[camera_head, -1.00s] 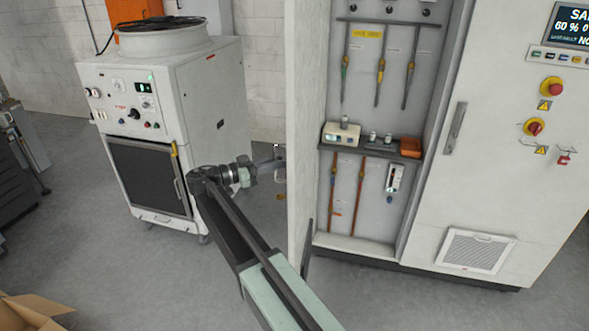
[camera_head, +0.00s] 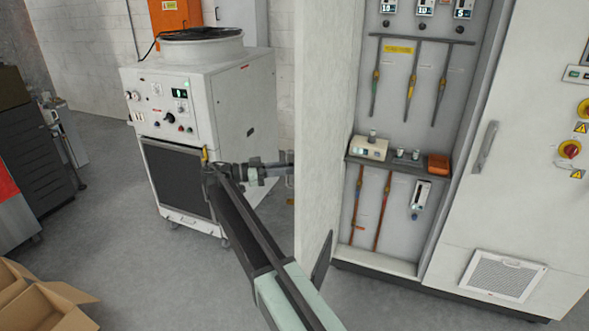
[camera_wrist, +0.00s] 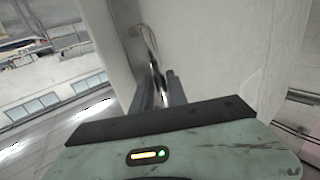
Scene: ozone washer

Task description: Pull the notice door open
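The notice door is the white cabinet door (camera_head: 318,130), standing open at the left of the tall cabinet. Its inner face shows in the head view; its outer face, with any notice, is hidden there. In the wrist view the door (camera_wrist: 215,50) is a pale panel with a curved metal handle (camera_wrist: 149,42). My gripper (camera_wrist: 160,82) has a dark finger on each side of the handle's lower part and appears closed on it. In the head view my gripper (camera_head: 287,170) is at the door's free edge, its tips partly hidden.
The open cabinet (camera_head: 400,245) holds hanging tools and a shelf of small devices. A closed panel with a handle (camera_head: 485,148) stands to its right. A white chiller unit (camera_head: 195,130) stands behind my arm. Cardboard boxes (camera_head: 40,305) lie at lower left. Floor between is clear.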

